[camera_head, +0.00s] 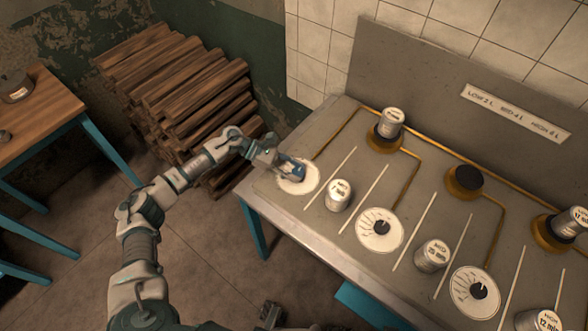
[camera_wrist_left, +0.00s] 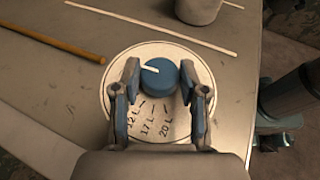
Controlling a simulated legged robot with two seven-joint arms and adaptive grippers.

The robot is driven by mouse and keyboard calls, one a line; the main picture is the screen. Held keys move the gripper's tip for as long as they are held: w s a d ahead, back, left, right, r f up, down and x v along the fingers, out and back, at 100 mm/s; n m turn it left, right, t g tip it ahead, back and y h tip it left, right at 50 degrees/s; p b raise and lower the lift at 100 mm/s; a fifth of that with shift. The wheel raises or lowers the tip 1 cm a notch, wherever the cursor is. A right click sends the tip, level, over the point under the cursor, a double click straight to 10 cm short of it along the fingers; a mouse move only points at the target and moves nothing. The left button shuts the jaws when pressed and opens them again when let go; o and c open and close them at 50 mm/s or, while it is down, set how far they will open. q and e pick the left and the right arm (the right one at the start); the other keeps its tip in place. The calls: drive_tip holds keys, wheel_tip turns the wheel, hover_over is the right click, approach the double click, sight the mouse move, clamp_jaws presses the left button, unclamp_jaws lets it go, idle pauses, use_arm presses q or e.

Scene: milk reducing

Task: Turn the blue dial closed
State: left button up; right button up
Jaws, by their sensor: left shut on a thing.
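The blue dial (camera_wrist_left: 159,77) is a round knob with a white pointer mark, on a white round plate (camera_wrist_left: 196,60) marked 12 L, 17 L and 20 L. In the left wrist view its pointer is toward the left. My left gripper (camera_wrist_left: 160,80) is shut on the blue dial, one finger on each side. In the head view my left gripper (camera_head: 291,168) reaches over the white plate (camera_head: 306,183) at the counter's left end and mostly hides the knob. My right gripper (camera_head: 271,314) shows small at the bottom edge; its jaw state is unclear.
The metal counter (camera_head: 290,215) carries two other white dials with black knobs (camera_head: 381,228) (camera_head: 478,291), several cans (camera_head: 338,194) and raised burners (camera_head: 464,181). Thin light strips divide it. Stacked logs (camera_head: 185,85) and a wooden table (camera_head: 40,108) stand left.

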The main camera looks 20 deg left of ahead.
use_arm(q)
drive_tip(key=shift+w+r, duration=0.2)
drive_tip(key=shift+r, duration=0.15)
drive_tip(key=o, duration=1.1)
drive_tip(key=shift+f, duration=0.15)
drive_tip(key=shift+s, duration=0.1)
drive_tip(key=v, duration=1.2)
drive_tip(key=shift+a+f, duration=0.1)
drive_tip(key=shift+f, duration=0.05)
